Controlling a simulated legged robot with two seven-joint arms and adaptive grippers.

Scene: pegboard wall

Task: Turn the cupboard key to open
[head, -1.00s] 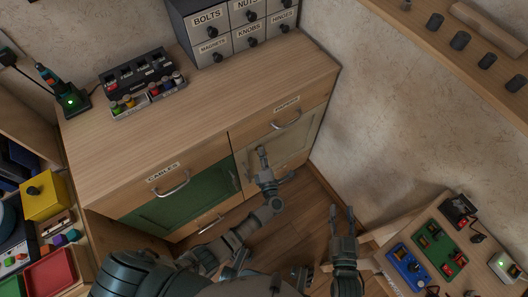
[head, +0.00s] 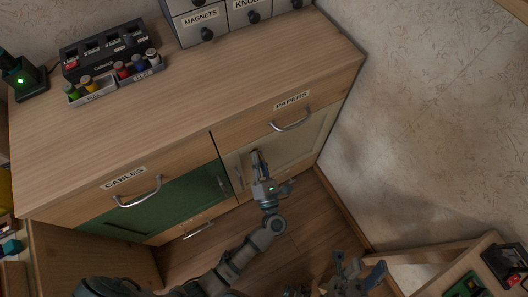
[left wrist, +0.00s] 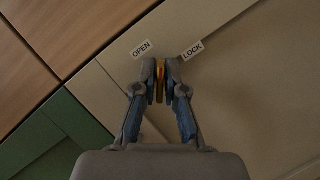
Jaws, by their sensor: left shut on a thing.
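My left gripper (head: 256,158) is at the cream cupboard door (head: 296,146) under the PAPERS drawer. In the left wrist view, its fingertips (left wrist: 160,75) are shut on the orange-yellow key (left wrist: 159,84), of which only a thin strip shows between them. The OPEN label (left wrist: 141,49) is just up and left of the fingertips, and the LOCK label (left wrist: 192,50) is up and right. The keyhole is hidden by the fingers. The cream door looks closed. My right gripper (head: 348,268) is low in the head view, away from the cupboard, with its fingers apart and empty.
The PAPERS drawer handle (head: 291,122) is above the door. To the left are the CABLES drawer handle (head: 139,194) and a green door (head: 160,205). The wall (head: 420,110) is close on the right. A wooden table with devices (head: 466,290) is at lower right.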

